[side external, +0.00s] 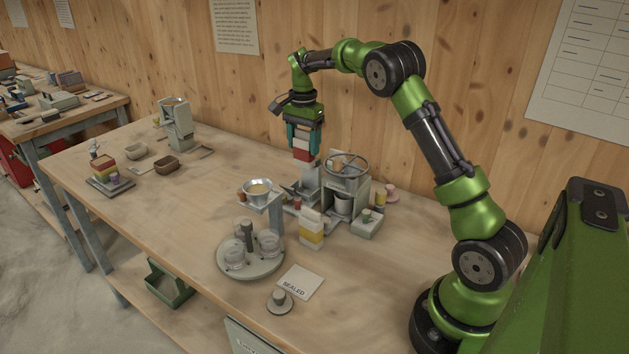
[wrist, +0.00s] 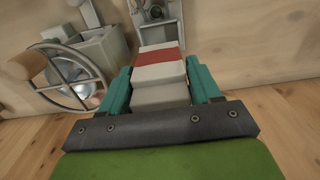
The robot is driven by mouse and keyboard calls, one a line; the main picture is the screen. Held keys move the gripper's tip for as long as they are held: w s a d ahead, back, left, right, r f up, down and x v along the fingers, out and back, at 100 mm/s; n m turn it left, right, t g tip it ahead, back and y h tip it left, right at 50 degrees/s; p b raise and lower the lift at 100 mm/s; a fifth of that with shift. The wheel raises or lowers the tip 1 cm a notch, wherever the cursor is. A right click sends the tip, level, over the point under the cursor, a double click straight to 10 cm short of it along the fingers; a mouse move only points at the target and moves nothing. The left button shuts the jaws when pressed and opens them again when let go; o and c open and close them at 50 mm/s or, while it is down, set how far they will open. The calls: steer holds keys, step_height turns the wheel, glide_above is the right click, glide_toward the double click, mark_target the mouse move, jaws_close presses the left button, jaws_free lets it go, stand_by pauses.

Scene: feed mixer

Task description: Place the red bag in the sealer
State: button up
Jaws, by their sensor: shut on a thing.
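The red bag (side external: 301,154), a white block-shaped bag with a red band, hangs upright below my gripper (side external: 303,140). In the wrist view the bag (wrist: 161,74) sits between both teal fingers, which are shut on its white upper part; the red band faces away from my gripper. Below the bag stands a grey metal device (side external: 306,181) with an upright back and a small jaw, which looks like the sealer. It also shows in part at the top of the wrist view (wrist: 172,33). I cannot tell whether the bag's lower end touches it.
A handwheel press (side external: 345,180) stands close on the right of the device. A yellow-banded bag (side external: 312,229) and a scale pan (side external: 258,190) stand in front. A round tray (side external: 250,262) with glass jars and a SEALED card (side external: 300,281) lie nearer.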

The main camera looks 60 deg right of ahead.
mark_target(304, 173)
step_height(304, 173, down, 9)
steer(key=shift+f, duration=0.15)
stand_by(0.4)
steer(key=o, duration=1.1)
steer(key=shift+f, duration=0.15)
